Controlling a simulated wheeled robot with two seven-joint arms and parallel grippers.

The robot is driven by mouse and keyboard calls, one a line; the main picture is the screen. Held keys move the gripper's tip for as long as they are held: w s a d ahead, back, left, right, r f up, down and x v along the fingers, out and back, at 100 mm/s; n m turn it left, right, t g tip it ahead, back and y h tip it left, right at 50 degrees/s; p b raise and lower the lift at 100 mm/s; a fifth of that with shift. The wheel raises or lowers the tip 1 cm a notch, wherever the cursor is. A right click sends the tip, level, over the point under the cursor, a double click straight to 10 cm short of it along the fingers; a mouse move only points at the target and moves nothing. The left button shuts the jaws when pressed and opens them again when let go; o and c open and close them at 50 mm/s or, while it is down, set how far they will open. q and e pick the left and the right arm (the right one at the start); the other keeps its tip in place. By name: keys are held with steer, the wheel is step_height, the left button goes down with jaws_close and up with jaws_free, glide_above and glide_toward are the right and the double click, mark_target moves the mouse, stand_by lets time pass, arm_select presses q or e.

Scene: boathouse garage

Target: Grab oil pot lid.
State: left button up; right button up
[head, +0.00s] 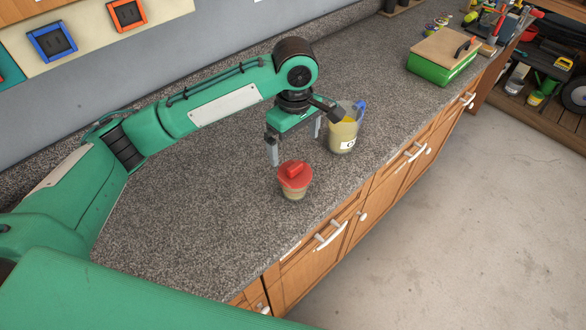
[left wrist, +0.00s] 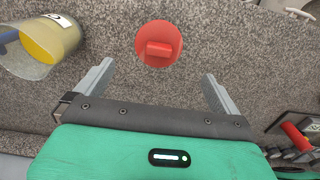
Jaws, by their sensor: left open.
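The oil pot's red lid (head: 295,173) sits on top of the small oil pot (head: 293,192), which stands on the grey speckled counter. The lid has a raised block-shaped handle. In the left wrist view the round red lid (left wrist: 159,45) is seen from above and hides the pot under it. My left gripper (head: 296,148) is open and empty, just behind and above the lid. In the left wrist view its two fingers (left wrist: 156,83) are wide apart, and the lid lies beyond their tips, roughly centred between them. My right gripper is not in view.
A jug (head: 343,132) with yellow contents and a blue handle stands close by, right of my gripper; it also shows in the left wrist view (left wrist: 42,45). A green box (head: 440,68) with a wooden top stands farther right. The counter (head: 190,215) is clear at left.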

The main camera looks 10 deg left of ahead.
mark_target(295, 166)
arm_select(q)
step_height(295, 166, down, 4)
steer(key=shift+a+r, duration=0.1)
steer(key=shift+f+p, duration=0.45)
steer(key=shift+f, duration=0.05)
step_height(295, 166, down, 4)
steer(key=shift+w+r+p, duration=0.1)
steer(key=shift+r+p, duration=0.1)
steer(key=shift+p, duration=0.45)
steer(key=shift+f, duration=0.5)
steer(key=c, duration=0.9)
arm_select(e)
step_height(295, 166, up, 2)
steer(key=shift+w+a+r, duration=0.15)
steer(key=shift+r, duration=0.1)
